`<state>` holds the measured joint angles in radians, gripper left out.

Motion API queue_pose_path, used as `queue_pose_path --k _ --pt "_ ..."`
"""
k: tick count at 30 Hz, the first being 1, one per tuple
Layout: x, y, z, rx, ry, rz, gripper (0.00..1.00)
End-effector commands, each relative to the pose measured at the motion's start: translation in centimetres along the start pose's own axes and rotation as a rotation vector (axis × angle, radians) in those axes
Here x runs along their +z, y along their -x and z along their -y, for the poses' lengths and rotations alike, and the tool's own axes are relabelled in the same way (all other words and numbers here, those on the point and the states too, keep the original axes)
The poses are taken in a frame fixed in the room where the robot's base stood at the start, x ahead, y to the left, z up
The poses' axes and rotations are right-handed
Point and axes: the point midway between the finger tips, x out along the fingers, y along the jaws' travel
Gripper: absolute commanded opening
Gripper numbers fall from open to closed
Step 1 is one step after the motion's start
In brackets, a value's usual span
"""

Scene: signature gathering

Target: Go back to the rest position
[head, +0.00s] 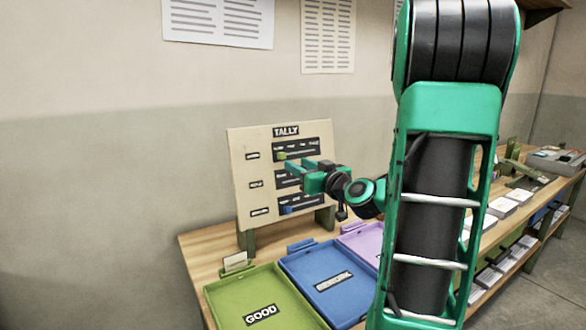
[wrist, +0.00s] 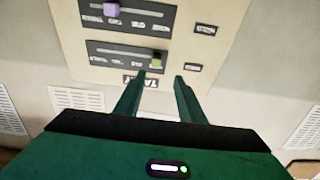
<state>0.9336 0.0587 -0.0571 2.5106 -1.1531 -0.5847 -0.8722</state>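My gripper (head: 291,168) is in front of the upper part of the tally board (head: 243,178) in the head view. In the wrist view its two fingers (wrist: 160,76) are apart with nothing between them. The green slider knob (head: 281,156) shows just beyond the fingertips, and it also shows in the wrist view (wrist: 157,58). I cannot tell whether a finger touches it. A purple knob (wrist: 111,9) sits on the neighbouring track in the wrist view. A blue knob (head: 287,210) is on the lowest track in the head view. My gripper hides part of the middle track.
The wooden table (head: 205,244) holds a green tray (head: 235,300), a blue tray (head: 322,262) and a purple tray (head: 362,240) below my arm. Paper stacks (head: 503,206) and a grey box (head: 553,160) stand farther right. The wall is behind the board.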

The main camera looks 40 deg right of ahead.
Motion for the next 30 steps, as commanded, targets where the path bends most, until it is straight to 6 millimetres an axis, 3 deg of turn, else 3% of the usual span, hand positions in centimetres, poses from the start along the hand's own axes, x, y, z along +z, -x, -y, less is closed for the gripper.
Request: queue_pose_path --k 10,14,17,22,26,30 --pt "0.3 0.0 0.5 -0.012 0.004 0.015 0.36" --pt "2.4 0.2 3.3 -0.081 0.019 0.121 0.36" --pt "5.6 1.4 6.3 -0.149 0.033 0.282 0.36" --pt "11.4 6.0 9.3 -0.194 0.028 0.615 0.36" --pt "14.7 11.2 9.6 -0.150 -0.006 0.864 0.36" --pt "16.7 17.8 9.0 -0.041 -0.076 1.114 0.36"
